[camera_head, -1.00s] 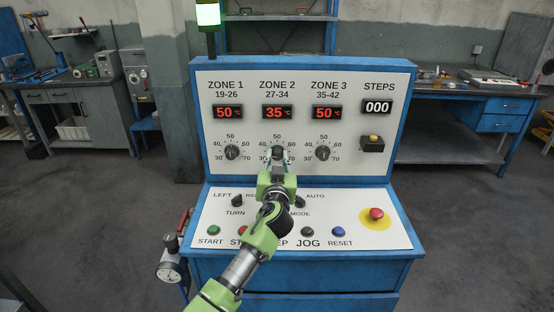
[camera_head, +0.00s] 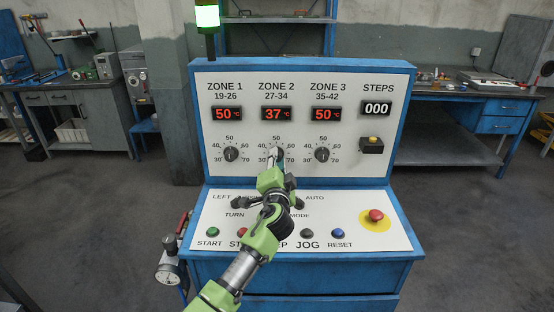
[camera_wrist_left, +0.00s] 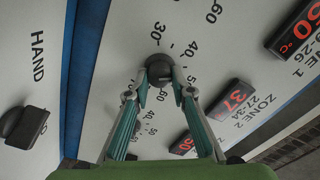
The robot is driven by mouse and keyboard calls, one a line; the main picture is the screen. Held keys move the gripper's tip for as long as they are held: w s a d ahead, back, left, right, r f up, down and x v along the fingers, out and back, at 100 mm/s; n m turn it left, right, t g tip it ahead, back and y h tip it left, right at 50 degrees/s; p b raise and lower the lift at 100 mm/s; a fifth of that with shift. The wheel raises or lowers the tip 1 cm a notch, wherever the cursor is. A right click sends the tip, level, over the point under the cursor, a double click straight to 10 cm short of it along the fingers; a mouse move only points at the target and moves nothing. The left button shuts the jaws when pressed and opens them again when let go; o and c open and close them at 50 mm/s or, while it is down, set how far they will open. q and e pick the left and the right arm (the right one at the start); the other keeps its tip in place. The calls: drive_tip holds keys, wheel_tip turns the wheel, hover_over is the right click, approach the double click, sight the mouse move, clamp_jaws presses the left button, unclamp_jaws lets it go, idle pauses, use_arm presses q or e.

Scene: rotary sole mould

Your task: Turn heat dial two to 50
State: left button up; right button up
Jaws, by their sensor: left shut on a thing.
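The zone 2 heat dial (camera_head: 278,153) is a dark round knob on the upright white panel, below the zone 2 display (camera_head: 276,114), which reads 37 °C in red. My left gripper (camera_head: 275,158) is on this dial and partly hides it. In the left wrist view, the fingers of my left gripper (camera_wrist_left: 160,88) are closed around the dark knob (camera_wrist_left: 158,65), and the zone 2 display (camera_wrist_left: 232,98) also reads 37. The scale around the dial shows numbers from 30 to 70. My right gripper is not in view.
The zone 1 dial (camera_head: 231,154) and zone 3 dial (camera_head: 322,154) flank it, both displays reading 50. Below my arm, the sloped desk carries switches, buttons and a red emergency stop (camera_head: 376,216). A black switch (camera_head: 372,145) sits at the right under the steps counter.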

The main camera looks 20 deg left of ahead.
use_arm(q)
drive_tip(key=shift+f+m+p, duration=0.1)
drive_tip(key=shift+m+p, duration=0.65)
drive_tip(key=shift+m, duration=2.15)
drive_tip(key=o, duration=1.1)
drive_tip(key=v, duration=1.2)
